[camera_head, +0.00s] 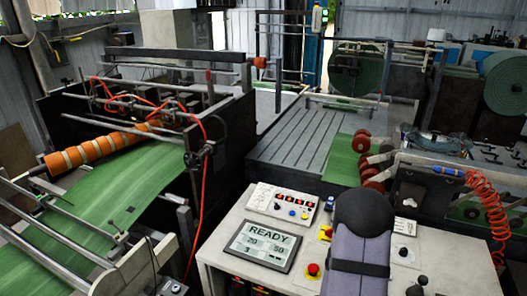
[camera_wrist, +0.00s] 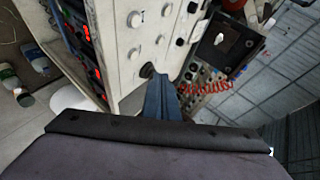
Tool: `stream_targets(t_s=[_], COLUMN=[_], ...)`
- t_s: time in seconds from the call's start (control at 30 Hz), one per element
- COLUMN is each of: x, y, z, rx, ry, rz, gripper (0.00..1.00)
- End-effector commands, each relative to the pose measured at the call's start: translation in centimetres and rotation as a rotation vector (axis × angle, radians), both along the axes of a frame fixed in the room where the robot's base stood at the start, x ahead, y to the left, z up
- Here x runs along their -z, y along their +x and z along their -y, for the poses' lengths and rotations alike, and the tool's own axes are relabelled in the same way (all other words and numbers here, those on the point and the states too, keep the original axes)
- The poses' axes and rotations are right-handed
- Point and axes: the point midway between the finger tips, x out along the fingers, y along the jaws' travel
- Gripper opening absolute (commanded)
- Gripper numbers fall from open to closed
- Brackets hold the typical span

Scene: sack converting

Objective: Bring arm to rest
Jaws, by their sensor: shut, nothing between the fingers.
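My arm (camera_head: 365,225), grey-purple with black parts, stands up in front of the control console in the head view and covers part of it. My gripper does not show in that view. In the wrist view, a wide dark part of my arm fills the bottom. Beyond its black edge a narrow bluish piece shows, which looks like my gripper (camera_wrist: 162,82), fingers together and nothing held. It points toward a pale panel with round knobs (camera_wrist: 140,45); whether it touches the panel I cannot tell.
The console (camera_head: 240,225) has a READY screen (camera_head: 260,245) and a red button (camera_head: 313,269). A red coiled hose (camera_head: 487,195) hangs at the right. A slatted bed (camera_head: 310,145) lies behind.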

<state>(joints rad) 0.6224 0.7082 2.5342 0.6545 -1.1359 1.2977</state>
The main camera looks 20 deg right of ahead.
Motion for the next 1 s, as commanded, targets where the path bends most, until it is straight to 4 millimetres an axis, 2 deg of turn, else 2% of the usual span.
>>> stream_targets(t_s=[0.03, 0.17, 0.23, 0.33, 0.43, 0.57, 0.6, 0.7, 0.8, 1.0], x=[0.7, 2.4, 3.1, 3.9, 4.2, 4.3, 4.2, 4.0, 3.5, 2.6], y=[1.7, 6.2, 8.3, 10.3, 10.9, 9.6, 8.9, 6.4, 3.7, -0.4], z=[-1.1, -5.8, -9.2, -14.4, -19.6, -25.8, -27.5, -30.7, -32.7, -34.0], rx=[-0.068, -0.318, -0.486, -0.743, -1.007, -1.355, -1.461, -1.704, -1.908, -2.163], ry=[0.031, 0.131, 0.178, 0.222, 0.24, 0.226, 0.212, 0.174, 0.13, 0.065], rz=[-0.026, -0.149, -0.235, -0.368, -0.512, -0.715, -0.78, -0.94, -1.088, -1.297], gripper=[0.0, 0.0, 0.0, 0.0, 0.0, 0.0, 0.0, 0.0, 0.0, 0.0])
